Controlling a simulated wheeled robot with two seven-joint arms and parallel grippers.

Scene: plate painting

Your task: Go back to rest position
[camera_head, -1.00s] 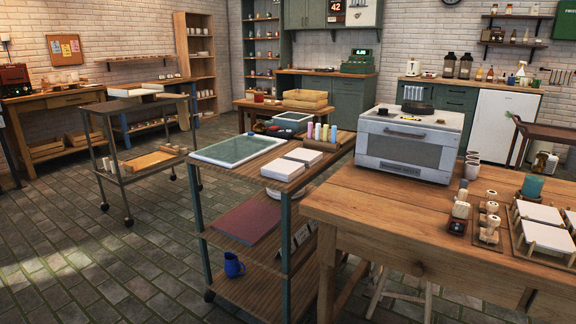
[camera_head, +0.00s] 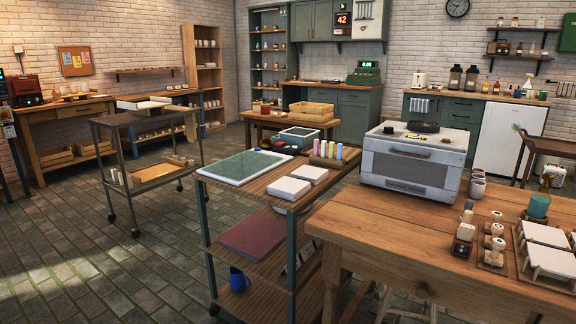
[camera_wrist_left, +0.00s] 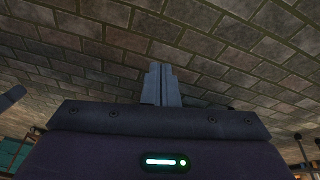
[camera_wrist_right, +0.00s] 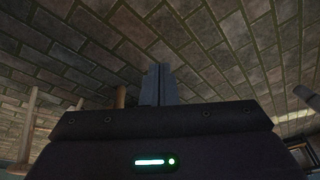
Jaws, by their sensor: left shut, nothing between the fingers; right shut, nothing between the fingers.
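My left gripper (camera_wrist_left: 161,84) shows in the left wrist view, with its two fingers together and nothing between them. Stone floor tiles lie beyond it. My right gripper (camera_wrist_right: 159,84) shows in the right wrist view, also shut and empty, with floor tiles beyond it. Wooden legs stand at the left of that view. Neither gripper shows in the head view.
A wooden table (camera_head: 400,250) with a white oven (camera_head: 413,160) stands at right. A shelf cart (camera_head: 262,186) with white blocks and a blue mug (camera_head: 239,280) stands at centre. A metal cart (camera_head: 117,122) stands further left. Floor (camera_head: 90,270) is clear at lower left.

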